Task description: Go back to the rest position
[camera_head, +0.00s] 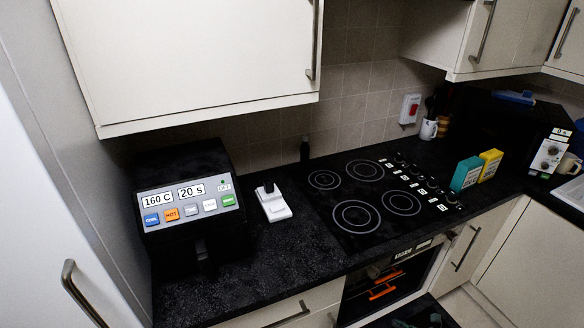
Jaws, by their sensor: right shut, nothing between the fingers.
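My left gripper is not in view. No pans show, and the tops of the wall cupboards (195,55) are out of sight.
A black counter (255,268) carries an air fryer-like appliance (190,205), a white socket block (272,203), a hob (362,198), teal (466,174) and yellow (490,164) boxes and a mug (428,129). Orange items show in the oven. Handles jut from the cupboard fronts.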

